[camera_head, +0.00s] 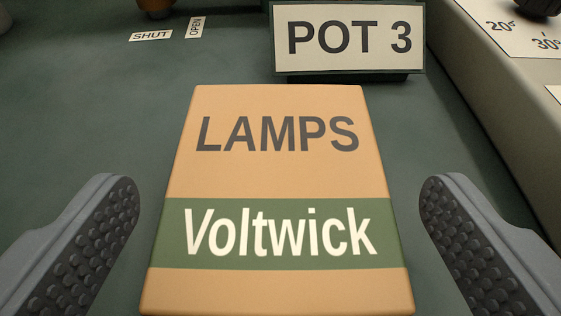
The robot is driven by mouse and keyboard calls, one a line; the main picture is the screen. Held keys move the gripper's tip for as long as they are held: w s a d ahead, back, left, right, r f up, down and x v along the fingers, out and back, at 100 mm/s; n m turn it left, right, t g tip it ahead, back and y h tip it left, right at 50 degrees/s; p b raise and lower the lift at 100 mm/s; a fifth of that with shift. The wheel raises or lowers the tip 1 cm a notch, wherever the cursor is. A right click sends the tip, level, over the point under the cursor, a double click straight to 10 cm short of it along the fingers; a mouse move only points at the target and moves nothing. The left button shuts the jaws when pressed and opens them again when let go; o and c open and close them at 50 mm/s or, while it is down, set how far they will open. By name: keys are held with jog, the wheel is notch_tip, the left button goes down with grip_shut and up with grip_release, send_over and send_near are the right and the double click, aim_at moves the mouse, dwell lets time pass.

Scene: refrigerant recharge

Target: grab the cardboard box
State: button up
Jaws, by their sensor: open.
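The cardboard box (278,175) is tan with a green band, marked "LAMPS" and "Voltwick". It lies in the middle of the head camera view, and its near end reaches close to the bottom edge of the picture. My gripper (278,225) is open. Its two grey studded fingers stand on the left and right of the box's near part. A gap shows between the box and each finger, so neither appears to touch it.
A "POT 3" sign (348,38) stands just behind the box. Small "SHUT" (151,36) and "OPEN" (195,27) labels lie at the back left, near an orange-brown part (155,7). A raised panel with a dial scale (515,28) runs along the right. The green surface (90,110) is clear at left.

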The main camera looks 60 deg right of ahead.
aim_at(279, 227)
jog(key=x, duration=0.3)
jog(key=shift+d+b, duration=0.15)
jog(key=shift+b, duration=0.2)
jog(key=c, duration=1.1)
